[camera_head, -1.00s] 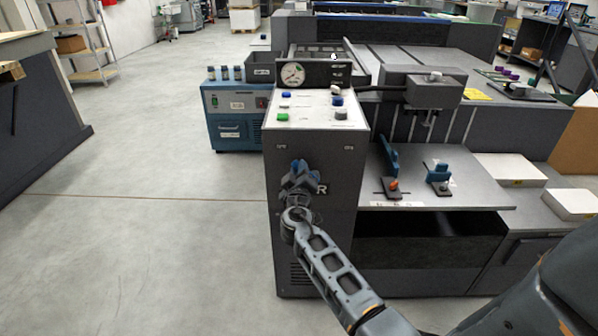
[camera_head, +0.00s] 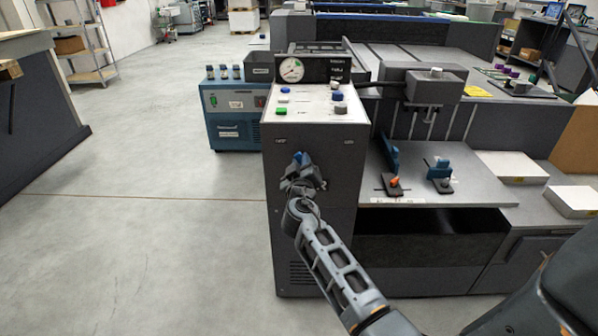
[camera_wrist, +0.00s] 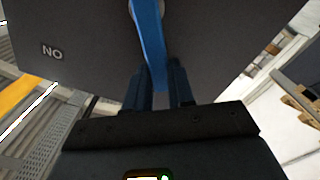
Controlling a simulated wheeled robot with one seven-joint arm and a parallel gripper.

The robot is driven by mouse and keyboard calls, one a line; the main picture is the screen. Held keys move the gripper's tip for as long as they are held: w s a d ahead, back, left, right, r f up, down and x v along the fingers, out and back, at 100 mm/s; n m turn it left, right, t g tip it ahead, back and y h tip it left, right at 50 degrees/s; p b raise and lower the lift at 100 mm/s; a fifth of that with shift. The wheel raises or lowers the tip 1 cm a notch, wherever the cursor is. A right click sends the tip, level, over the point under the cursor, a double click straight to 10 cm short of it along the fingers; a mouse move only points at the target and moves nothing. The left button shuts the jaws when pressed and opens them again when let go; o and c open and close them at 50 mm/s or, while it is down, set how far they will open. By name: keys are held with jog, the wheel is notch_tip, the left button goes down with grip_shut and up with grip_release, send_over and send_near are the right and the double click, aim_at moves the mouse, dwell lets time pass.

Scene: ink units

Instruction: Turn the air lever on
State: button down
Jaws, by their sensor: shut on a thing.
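The blue air lever (camera_head: 302,158) is on the dark front face of the control cabinet (camera_head: 335,215). In the wrist view the lever (camera_wrist: 150,30) runs down from its round pivot at the top, slightly slanted, in between my fingers. My gripper (camera_wrist: 160,72) is shut on its free end. In the head view my gripper (camera_head: 303,174) is against the cabinet front and covers most of the lever. A label (camera_wrist: 52,53) on the panel, reading "NO" in the wrist view, lies left of the lever.
A pressure gauge (camera_head: 291,70) stands above the cabinet's top panel of coloured buttons. A blue unit (camera_head: 232,135) is left of the cabinet. A work table (camera_head: 450,192) with blue-handled clamps adjoins on the right. The floor (camera_head: 130,230) at left is clear.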

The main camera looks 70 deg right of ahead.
jog(key=s+m+b, duration=0.1)
jog(key=m+b, duration=0.1)
jog(key=b, duration=0.1)
jog(key=s+d+m+b, duration=0.1)
jog(key=m+b, duration=0.1)
jog(key=b, duration=0.1)
jog(key=s+m+b, duration=0.1)
jog(key=m+b, duration=0.2)
jog(key=shift+s+d+r, duration=0.2)
jog(key=shift+r, duration=0.05)
jog(key=s+m+b, duration=0.1)
jog(key=m+b, duration=0.1)
jog(key=s+m+b, duration=0.1)
jog(key=m+b, duration=0.1)
jog(key=b, duration=0.1)
jog(key=shift+d+f, duration=0.2)
jog(key=shift+d, duration=0.2)
jog(key=m+b, duration=0.1)
jog(key=b, duration=0.1)
jog(key=s+m+b, duration=0.1)
jog(key=m+b, duration=0.1)
jog(key=s+d+f+m+b, duration=0.1)
jog(key=m, duration=0.1)
jog(key=shift+b, duration=0.4)
jog(key=shift+s, duration=0.1)
jog(key=c, duration=1)
grip_release()
jog(key=shift+o, duration=0.2)
jog(key=shift+a, duration=0.15)
